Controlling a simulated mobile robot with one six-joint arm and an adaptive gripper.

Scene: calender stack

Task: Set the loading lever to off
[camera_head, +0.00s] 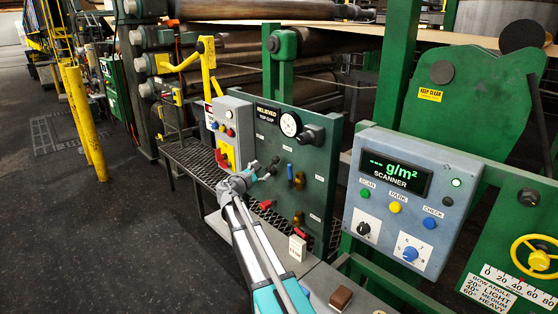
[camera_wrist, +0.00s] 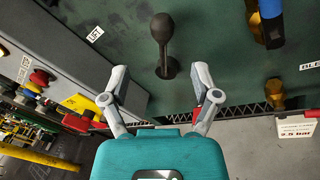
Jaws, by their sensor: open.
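A dark lever with a rounded knob (camera_wrist: 162,28) stands out from the green panel in the wrist view, its round base on the panel. I cannot read a label that names it the loading lever. In the head view a small black lever (camera_head: 272,165) shows on the green panel (camera_head: 316,205), just beyond my gripper (camera_head: 254,172). In the wrist view my gripper (camera_wrist: 160,76) is open and empty. Its fingertips are apart on either side of the line to the lever's base, and I see no contact.
A blue-handled valve (camera_wrist: 270,25) and a brass fitting (camera_wrist: 274,92) are right of the lever. A grey box (camera_head: 233,130) with buttons stands left of the panel. A sign above reads "RELIEVED" (camera_head: 273,111), beside a gauge (camera_head: 290,124). The scanner box (camera_head: 402,195) is to the right.

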